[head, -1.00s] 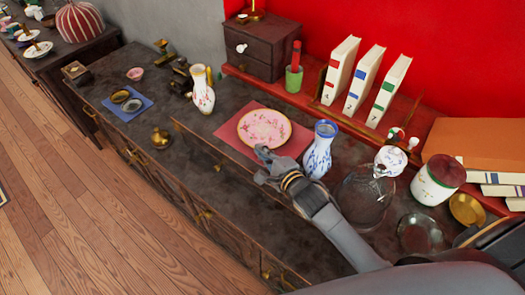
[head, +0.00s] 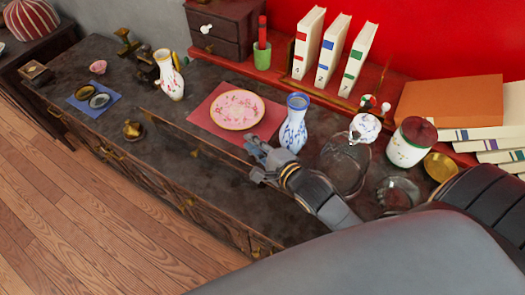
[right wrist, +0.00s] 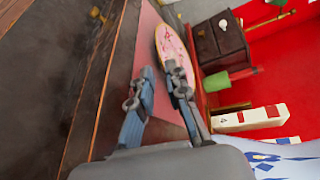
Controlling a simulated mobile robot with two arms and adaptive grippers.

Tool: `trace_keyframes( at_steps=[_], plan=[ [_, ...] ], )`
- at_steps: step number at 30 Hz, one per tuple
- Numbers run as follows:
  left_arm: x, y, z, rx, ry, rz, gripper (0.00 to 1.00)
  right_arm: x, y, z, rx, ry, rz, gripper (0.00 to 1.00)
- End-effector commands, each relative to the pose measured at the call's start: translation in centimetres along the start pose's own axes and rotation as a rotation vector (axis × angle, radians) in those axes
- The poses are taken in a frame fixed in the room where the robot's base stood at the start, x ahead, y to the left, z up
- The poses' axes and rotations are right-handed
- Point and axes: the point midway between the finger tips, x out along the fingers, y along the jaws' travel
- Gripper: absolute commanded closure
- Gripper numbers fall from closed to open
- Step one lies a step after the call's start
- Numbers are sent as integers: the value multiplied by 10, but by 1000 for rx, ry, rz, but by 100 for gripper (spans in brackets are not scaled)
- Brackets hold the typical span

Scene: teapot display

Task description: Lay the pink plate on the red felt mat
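The pink plate (head: 238,110), with a gold rim and floral pattern, lies flat within the red felt mat (head: 272,126) on the dark cabinet top. Mat surface shows around it. My right gripper (head: 256,160) is in front of the mat, below and right of the plate in the head view, apart from it. In the right wrist view its two fingers (right wrist: 158,75) stand apart with nothing held between them. The plate (right wrist: 174,48) shows beyond the fingertips, partly hidden by one finger, with the mat (right wrist: 149,30) beside it. My left gripper is not in view.
A blue-and-white vase (head: 294,128) stands close right of the mat, near my right gripper. A floral vase (head: 170,80) stands to its left. A glass vessel (head: 344,168), white teapot (head: 365,127) and lidded jar (head: 410,142) crowd the right. Books (head: 332,50) stand behind.

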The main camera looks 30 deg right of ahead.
Motion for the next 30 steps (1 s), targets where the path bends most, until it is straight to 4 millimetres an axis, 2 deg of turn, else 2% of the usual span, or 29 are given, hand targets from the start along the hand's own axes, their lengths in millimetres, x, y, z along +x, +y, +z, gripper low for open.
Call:
trace_keyframes(
  at_steps=[3, 9, 30],
  plan=[
    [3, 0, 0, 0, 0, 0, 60, -24, 2, 0, 0, 1, 3, 85],
    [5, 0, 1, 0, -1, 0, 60, -44, 0, 0, -1, 0, 0, 85],
    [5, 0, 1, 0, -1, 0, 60, -48, 0, 0, 0, 0, -1, 85]
  ],
)
